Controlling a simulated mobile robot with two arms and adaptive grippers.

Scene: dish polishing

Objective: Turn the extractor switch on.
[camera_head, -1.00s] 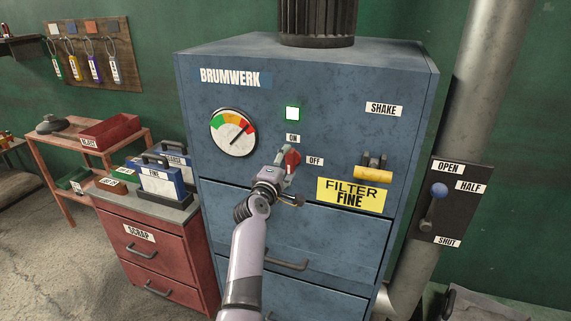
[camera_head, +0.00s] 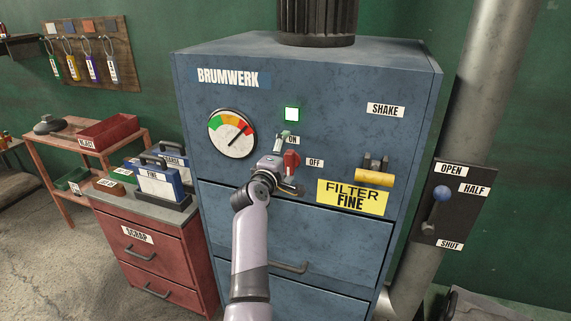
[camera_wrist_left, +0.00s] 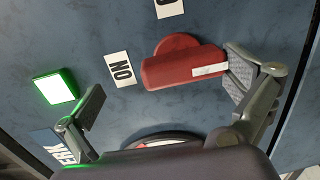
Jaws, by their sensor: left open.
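The knob also shows in the left wrist view (camera_wrist_left: 185,69), with a white mark at the end away from the ON label (camera_wrist_left: 121,69). My left gripper (camera_head: 283,163) is open, its fingers spread above and below the knob. In the wrist view the right finger is close to the knob's marked end; I cannot tell whether it touches. My right gripper is not in view.
A lit green-white lamp (camera_head: 292,114) sits above the switch, and a dial (camera_head: 232,133) is to its left. Drawer handles (camera_head: 288,267) stick out below.

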